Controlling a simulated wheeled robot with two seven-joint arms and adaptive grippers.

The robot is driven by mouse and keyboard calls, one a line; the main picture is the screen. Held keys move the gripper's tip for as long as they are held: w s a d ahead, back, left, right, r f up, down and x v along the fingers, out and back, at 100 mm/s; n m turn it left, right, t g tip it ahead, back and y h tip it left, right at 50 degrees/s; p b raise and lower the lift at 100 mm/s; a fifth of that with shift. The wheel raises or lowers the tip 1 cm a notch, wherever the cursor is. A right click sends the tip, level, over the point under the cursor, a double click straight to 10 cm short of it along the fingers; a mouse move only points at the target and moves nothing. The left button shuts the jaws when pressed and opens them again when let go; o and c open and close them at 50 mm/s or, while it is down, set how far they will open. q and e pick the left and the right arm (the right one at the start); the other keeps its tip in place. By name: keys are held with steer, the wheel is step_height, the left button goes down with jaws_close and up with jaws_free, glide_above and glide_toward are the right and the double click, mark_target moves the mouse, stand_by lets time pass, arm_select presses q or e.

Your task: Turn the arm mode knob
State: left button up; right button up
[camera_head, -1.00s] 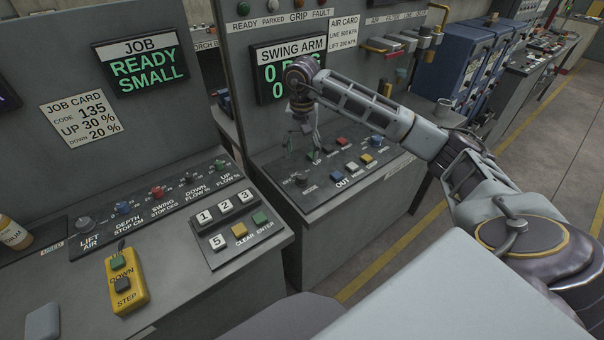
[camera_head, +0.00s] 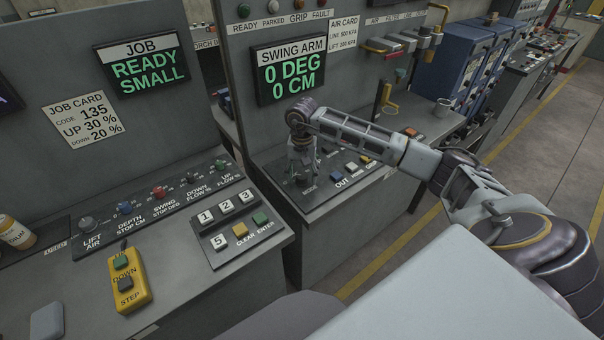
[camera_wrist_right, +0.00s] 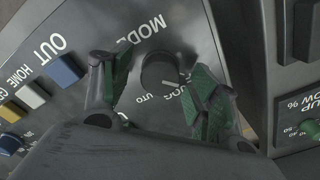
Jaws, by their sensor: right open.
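The arm mode knob (camera_wrist_right: 158,70) is a dark round knob on the grey swing arm panel. In the right wrist view it sits under the upside-down MODE label, with JOG and partly hidden AUTO lettering beside it. My right gripper (camera_wrist_right: 157,88) is open, with one green-padded finger on each side of the knob. I cannot tell whether the pads touch it. In the head view my right gripper (camera_head: 302,167) points down over the knob's corner of the panel and mostly hides the knob. My left gripper is not in view.
Blue, white and yellow buttons, OUT (camera_head: 338,170), HOME and GRIP, lie right of the knob. The swing arm display (camera_head: 289,72) reads 0 DEG, 0 CM. The left console holds a keypad (camera_head: 237,222), a row of knobs and a yellow pendant (camera_head: 128,280).

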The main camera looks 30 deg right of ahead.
steer(key=shift+f, duration=0.1)
steer(key=c, duration=1)
